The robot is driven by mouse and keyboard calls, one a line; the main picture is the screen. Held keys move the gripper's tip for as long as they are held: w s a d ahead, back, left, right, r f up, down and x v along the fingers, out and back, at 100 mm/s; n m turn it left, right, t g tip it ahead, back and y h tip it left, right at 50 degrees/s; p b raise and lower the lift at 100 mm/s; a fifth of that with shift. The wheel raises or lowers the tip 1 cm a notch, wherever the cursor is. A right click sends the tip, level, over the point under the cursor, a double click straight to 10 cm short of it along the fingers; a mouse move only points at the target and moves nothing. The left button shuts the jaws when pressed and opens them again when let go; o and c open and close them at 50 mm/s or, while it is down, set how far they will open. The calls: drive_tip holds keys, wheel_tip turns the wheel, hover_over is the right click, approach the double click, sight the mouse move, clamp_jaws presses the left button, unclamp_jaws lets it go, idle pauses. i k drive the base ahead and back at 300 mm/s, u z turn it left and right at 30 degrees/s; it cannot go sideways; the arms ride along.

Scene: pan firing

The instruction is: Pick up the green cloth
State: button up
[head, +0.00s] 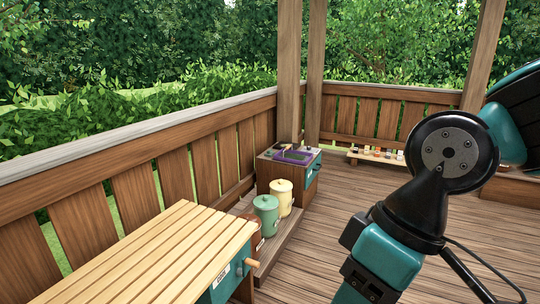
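I cannot make out a green cloth for certain in the head view. Small dark and greenish items show in and around a purple tray (294,158) on a low wooden cabinet, too small to identify. My teal and black arm fills the right side of the view and runs off the bottom edge. My gripper is not in view, so what it holds, if anything, cannot be seen.
A slatted wooden table (150,258) stands at the lower left. A green lidded canister (267,212) and a yellow one (283,196) stand beyond it. A low shelf (375,159) holds several small jars. Railings enclose the deck; the middle floor (335,215) is clear.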

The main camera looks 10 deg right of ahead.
sight(269, 153)
drive_tip(key=z, duration=0.45)
drive_tip(key=k, duration=0.55)
drive_tip(key=z, duration=0.85)
drive_tip(key=i, duration=4.85)
drive_tip(key=u, duration=0.35)
drive_tip(key=i, duration=1.6)
drive_tip(key=u, duration=1.4)
drive_tip(key=i, duration=1.1)
drive_tip(key=u, duration=1.4)
drive_tip(key=i, duration=0.7)
drive_tip(key=u, duration=0.3)
